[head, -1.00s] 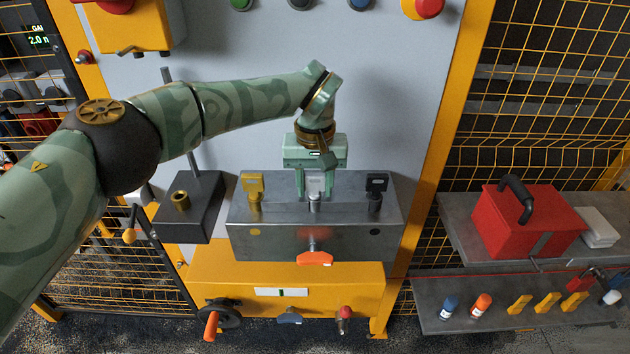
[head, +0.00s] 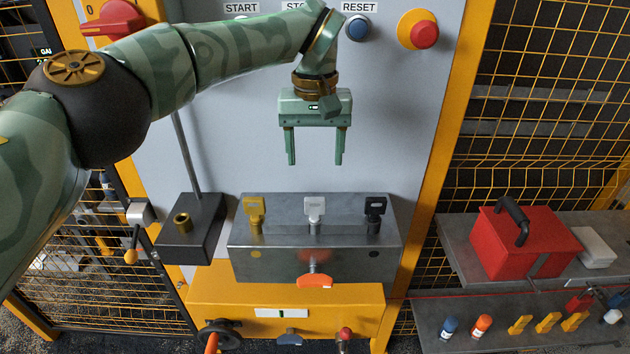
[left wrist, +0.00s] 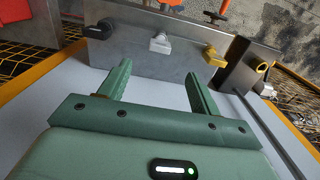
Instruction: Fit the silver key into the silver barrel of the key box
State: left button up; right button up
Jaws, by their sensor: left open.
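The key box (head: 300,254) is a grey metal box with three keys standing upright along its top. The silver key (head: 314,206) stands in the middle barrel (head: 314,227), between the yellow key (head: 253,209) on the left and the black key (head: 375,207) on the right. The silver key also shows in the left wrist view (left wrist: 160,42). My left gripper (head: 314,162) is open and empty, pointing down above the silver key and clear of it. In the left wrist view its two fingers (left wrist: 158,85) are spread apart with nothing between them. My right gripper is not in view.
A dark block (head: 188,240) with a brass socket and a thin rod stands left of the box. An orange-handled knob (head: 314,281) sticks out of the box front. A red case (head: 525,240) sits on the shelf at right. The panel above the box is clear around my gripper.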

pick_arm(q)
notch_tip(320, 180, up, 3)
jog(key=p, duration=0.5)
